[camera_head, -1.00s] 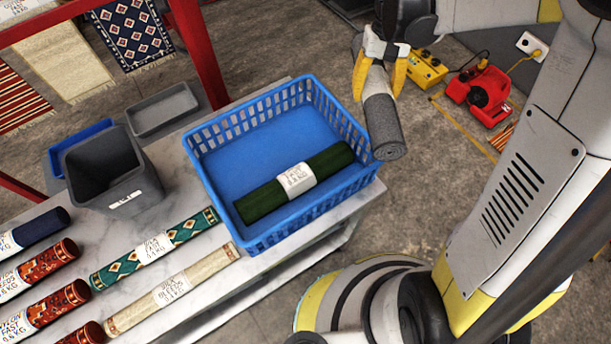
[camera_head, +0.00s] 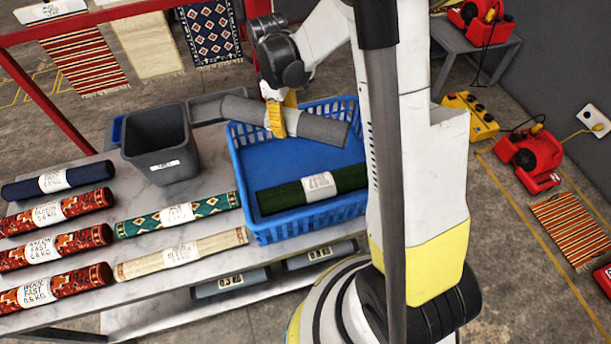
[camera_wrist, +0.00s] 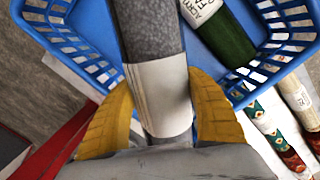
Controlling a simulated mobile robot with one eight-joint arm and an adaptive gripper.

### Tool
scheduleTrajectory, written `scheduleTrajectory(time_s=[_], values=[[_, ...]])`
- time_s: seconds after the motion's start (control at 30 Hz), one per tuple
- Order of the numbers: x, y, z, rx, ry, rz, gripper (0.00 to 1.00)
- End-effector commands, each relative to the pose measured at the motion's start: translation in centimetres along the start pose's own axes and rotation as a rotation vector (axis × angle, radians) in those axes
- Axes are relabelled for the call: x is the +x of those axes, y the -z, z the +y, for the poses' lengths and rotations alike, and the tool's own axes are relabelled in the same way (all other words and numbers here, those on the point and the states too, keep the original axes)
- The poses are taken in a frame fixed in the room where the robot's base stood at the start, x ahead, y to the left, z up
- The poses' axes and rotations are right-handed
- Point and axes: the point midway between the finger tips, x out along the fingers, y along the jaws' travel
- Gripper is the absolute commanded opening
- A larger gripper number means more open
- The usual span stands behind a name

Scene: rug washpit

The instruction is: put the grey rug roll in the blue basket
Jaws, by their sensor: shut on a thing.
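The grey rug roll (camera_head: 318,128) has a pale label band and is held across its middle by my gripper (camera_head: 277,117), whose yellow fingers are shut on it. The roll is above the back part of the blue basket (camera_head: 300,230), its left end reaching past the basket's left rim. In the wrist view the roll (camera_wrist: 148,30) runs away between the yellow fingers (camera_wrist: 165,110), with the basket (camera_wrist: 110,18) below. A dark green roll (camera_head: 285,197) with a white label lies inside the basket along its front.
A grey bin (camera_head: 160,140) stands left of the basket on the pale table. Labelled rolls lie at the left: navy (camera_head: 45,184), several red (camera_head: 55,248), teal (camera_head: 178,214) and cream (camera_head: 180,252). A red frame (camera_head: 120,12) with hanging rugs stands behind.

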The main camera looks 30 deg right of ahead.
Motion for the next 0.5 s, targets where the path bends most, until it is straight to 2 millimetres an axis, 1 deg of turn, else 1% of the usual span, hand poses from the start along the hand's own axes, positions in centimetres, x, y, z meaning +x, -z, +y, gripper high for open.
scheduleTrajectory(time_s=[0.03, 0.1, 0.2, 0.33, 0.5], values=[[0.8, -0.4, 0.8, -0.09, -0.01, -0.002, 0.13], [1.7, -0.8, 1.8, -0.221, -0.024, -0.006, 0.13], [2.8, -1.4, 2.9, -0.376, -0.041, -0.014, 0.13], [3.8, -1.9, 3.8, -0.519, -0.053, -0.023, 0.13], [4.9, -2.2, 4.3, -0.606, -0.061, -0.031, 0.13]])
